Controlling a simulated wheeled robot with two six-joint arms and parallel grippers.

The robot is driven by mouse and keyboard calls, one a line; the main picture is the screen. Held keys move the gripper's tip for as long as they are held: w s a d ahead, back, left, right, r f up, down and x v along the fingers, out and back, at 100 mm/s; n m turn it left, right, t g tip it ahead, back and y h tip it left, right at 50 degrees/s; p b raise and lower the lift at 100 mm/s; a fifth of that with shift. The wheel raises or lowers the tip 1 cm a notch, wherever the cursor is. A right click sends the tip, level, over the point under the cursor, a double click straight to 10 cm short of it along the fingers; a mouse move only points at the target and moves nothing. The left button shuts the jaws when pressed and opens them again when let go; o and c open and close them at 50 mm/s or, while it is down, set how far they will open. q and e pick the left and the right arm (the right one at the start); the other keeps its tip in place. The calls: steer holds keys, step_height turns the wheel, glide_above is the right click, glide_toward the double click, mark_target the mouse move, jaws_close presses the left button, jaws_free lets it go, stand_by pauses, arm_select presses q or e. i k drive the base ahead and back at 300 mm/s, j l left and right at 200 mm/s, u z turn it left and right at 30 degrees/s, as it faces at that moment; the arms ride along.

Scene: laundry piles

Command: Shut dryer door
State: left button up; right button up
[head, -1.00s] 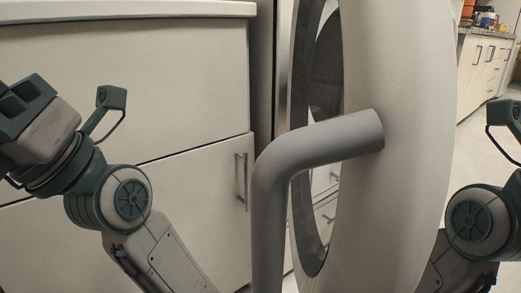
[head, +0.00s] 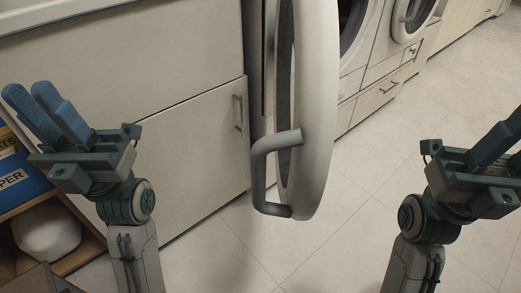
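The dryer door (head: 318,120) is a round white door seen nearly edge-on in the middle of the head view, standing open. Its bent grey handle (head: 261,180) sticks out low on its left side. My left gripper (head: 32,92) is at the far left, its blue fingers side by side with hardly any gap and nothing between them. It is well apart from the door and handle. My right gripper (head: 513,128) is at the right edge, also apart from the door; its fingertips are partly cut off, so its opening is unclear.
White front-loading machines (head: 378,50) with round openings stand behind the door. A white cabinet (head: 130,110) fills the left. A wooden shelf (head: 90,243) holds a blue box (head: 22,178) and a white rounded object (head: 48,232). The tiled floor (head: 345,235) right of the door is clear.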

mark_target(304, 153)
steer(key=k+l+u, duration=0.1)
steer(key=l, duration=0.25)
steer(key=k+l+u, duration=0.25)
steer(key=k+l, duration=0.2)
steer(key=l, duration=0.15)
